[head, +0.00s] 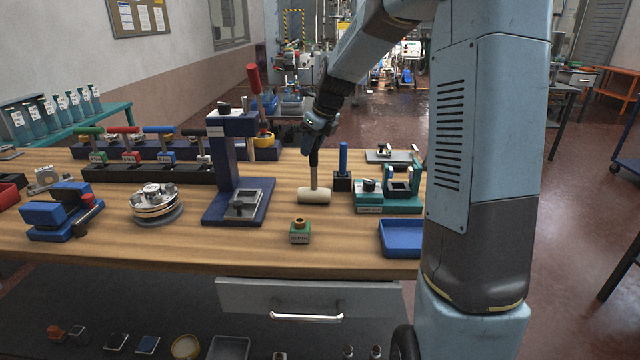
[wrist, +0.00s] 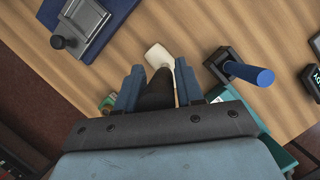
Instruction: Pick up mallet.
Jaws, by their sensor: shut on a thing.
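The mallet (head: 314,194) has a pale, cylindrical head and a dark upright handle. In the head view its head is at the wooden bench top, right of the dark blue press; I cannot tell whether it touches the wood. My gripper (head: 316,150) is above the head, shut around the dark handle. In the wrist view the handle runs between the two blue fingers (wrist: 158,88), and the pale mallet head (wrist: 158,56) shows beyond them. The lower handle end is partly hidden by my gripper.
A blue-handled tool stands in a black block (head: 343,181) close to the right. The dark blue press (head: 222,207) is to the left. A small green block (head: 299,236) is in front, and a blue tray (head: 401,251) is at the front right. Bare wood (head: 340,235) lies between them.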

